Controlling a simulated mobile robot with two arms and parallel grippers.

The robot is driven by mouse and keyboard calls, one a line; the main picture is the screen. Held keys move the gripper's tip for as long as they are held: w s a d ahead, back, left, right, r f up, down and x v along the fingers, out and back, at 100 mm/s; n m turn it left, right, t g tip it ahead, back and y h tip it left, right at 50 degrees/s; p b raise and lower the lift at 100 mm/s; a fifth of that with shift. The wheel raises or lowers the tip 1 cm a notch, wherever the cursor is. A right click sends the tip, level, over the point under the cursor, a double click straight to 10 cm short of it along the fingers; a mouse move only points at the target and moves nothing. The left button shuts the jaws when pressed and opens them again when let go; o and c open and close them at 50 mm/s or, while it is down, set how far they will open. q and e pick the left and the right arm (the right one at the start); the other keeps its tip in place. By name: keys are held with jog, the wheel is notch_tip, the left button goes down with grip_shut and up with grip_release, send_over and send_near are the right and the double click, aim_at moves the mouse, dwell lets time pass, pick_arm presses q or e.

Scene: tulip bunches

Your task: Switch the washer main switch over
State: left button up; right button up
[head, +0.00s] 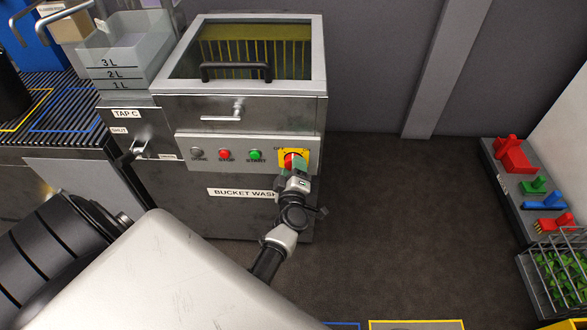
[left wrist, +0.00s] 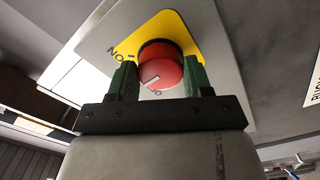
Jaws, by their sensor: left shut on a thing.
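The washer main switch (head: 291,160) is a red rotary knob on a yellow plate, at the right end of the washer's front panel. My right gripper is not in view.
A measuring container (head: 125,50) stands left. Floor (head: 400,220) to the right is clear.

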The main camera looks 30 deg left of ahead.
pick_arm(q)
jog(key=shift+n+b, duration=0.7)
jog(key=shift+n, duration=3.6)
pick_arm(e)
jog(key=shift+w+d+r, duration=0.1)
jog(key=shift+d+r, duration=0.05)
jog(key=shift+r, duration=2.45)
pick_arm(q)
jog(key=o, duration=0.9)
jog(key=shift+o, duration=0.2)
jog(key=shift+r+m, duration=0.1)
jog(key=shift+m, duration=0.2)
